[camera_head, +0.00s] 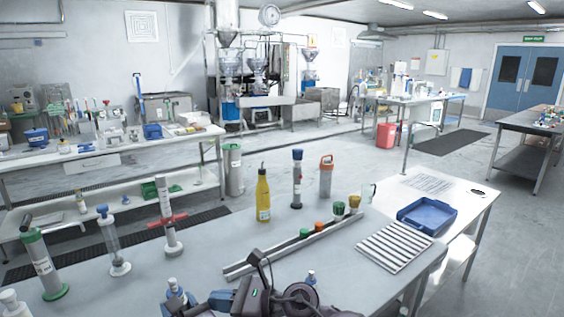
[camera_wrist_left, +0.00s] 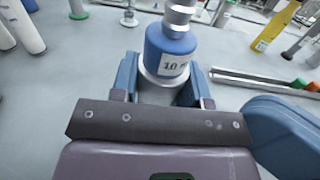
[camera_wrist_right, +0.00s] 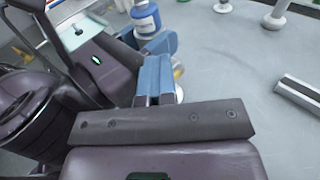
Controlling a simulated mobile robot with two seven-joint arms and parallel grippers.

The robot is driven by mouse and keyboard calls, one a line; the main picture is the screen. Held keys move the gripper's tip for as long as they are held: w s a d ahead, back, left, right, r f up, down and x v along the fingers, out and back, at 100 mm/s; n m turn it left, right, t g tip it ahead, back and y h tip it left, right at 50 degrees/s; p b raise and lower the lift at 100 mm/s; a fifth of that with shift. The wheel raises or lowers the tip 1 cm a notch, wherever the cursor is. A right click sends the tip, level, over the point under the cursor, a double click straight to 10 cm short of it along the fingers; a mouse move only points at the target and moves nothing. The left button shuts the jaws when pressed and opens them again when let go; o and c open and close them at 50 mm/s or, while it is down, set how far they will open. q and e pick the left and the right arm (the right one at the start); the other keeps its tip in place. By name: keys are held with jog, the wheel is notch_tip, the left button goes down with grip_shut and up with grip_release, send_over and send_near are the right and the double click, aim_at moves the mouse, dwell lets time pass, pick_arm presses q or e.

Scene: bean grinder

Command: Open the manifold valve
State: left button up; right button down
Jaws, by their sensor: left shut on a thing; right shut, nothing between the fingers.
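My left gripper (camera_wrist_left: 165,92) is shut on a blue bottle (camera_wrist_left: 170,48) with a white label reading 10 and a silvery top. The bottle is upright between the fingers; it also shows in the right wrist view (camera_wrist_right: 146,16) and at the bottom of the head view (camera_head: 176,290). My right gripper (camera_head: 220,298) is shut and empty, close to the bottle's right; its fingertips meet in the right wrist view (camera_wrist_right: 154,80). I cannot tell which part is the manifold valve.
A yellow bottle (camera_head: 263,196), a blue-topped cylinder (camera_head: 297,182) and an orange-topped flask (camera_head: 326,178) stand behind the rail. A striped rack (camera_head: 394,246) and a blue tray (camera_head: 427,216) lie right. Tall tubes (camera_head: 113,240) stand left. The front-middle bench is fairly clear.

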pick_arm(q)
jog(key=shift+d+r, duration=0.35)
pick_arm(e)
jog(key=shift+s+a+f, duration=0.2)
jog(key=shift+a+f, duration=0.05)
jog(key=shift+f, duration=0.05)
pick_arm(q)
jog(key=shift+w, duration=0.1)
pick_arm(e)
jog(key=shift+w, duration=0.1)
pick_arm(q)
jog(key=shift+a, duration=0.2)
pick_arm(e)
jog(key=shift+w+a+r, duration=0.3)
jog(key=shift+w+a, duration=0.05)
jog(key=shift+w, duration=0.35)
pick_arm(q)
jog(key=shift+f, duration=0.1)
pick_arm(e)
jog(key=shift+w+a, duration=0.45)
jog(key=shift+w, duration=0.15)
jog(key=shift+w+a, duration=0.4)
jog(key=shift+w, duration=0.2)
